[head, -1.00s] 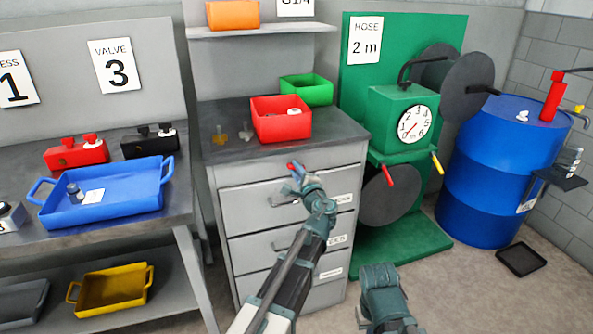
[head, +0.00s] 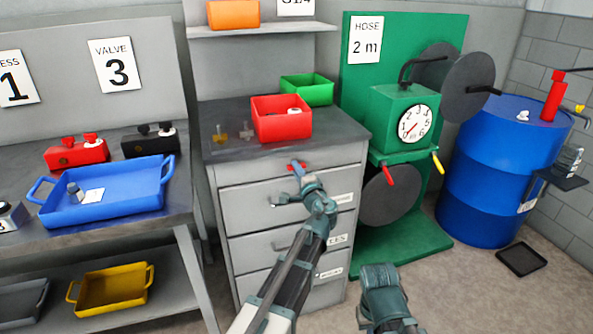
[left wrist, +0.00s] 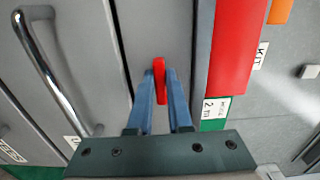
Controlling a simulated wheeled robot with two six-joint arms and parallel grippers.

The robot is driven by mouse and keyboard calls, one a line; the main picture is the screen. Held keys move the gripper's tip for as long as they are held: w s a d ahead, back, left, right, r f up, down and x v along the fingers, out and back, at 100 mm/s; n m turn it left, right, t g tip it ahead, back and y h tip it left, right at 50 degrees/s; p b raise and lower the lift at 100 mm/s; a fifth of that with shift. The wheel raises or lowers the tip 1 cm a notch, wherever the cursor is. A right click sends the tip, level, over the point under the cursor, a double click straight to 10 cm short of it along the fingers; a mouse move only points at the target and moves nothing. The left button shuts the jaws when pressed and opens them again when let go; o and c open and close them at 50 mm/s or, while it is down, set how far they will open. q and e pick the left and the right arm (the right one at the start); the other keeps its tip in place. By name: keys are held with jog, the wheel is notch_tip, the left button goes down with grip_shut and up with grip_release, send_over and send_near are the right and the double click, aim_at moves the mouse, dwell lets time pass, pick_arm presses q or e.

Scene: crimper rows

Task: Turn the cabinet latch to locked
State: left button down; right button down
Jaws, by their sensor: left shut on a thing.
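The cabinet (head: 226,172) is a grey drawer unit in the middle of the head view. Its red latch (head: 297,166) is on the strip above the top drawer and lies roughly level along it. My left gripper (head: 299,170) reaches up to it from below. In the left wrist view, the latch (left wrist: 160,80) is between the two blue fingers (left wrist: 160,92), which are shut on it. The fingers hide part of the latch and its pivot. Of my right arm, only a dark link shows at the bottom; its fingers are not visible.
The top drawer's metal handle (head: 283,201) is just below the left gripper. A red bin (head: 281,129) and a green bin (head: 306,91) stand on the cabinet top. A bench with a blue tray (head: 110,203) is at left, and a green hose stand (head: 404,264) at right.

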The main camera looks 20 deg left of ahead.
pick_arm(q)
jog(key=shift+s, duration=0.1)
jog(key=c, duration=0.8)
grip_release()
jog(key=shift+c, duration=0.2)
jog(key=v, duration=1.3)
jog(key=shift+s+d, duration=0.25)
jog(key=shift+s, duration=0.05)
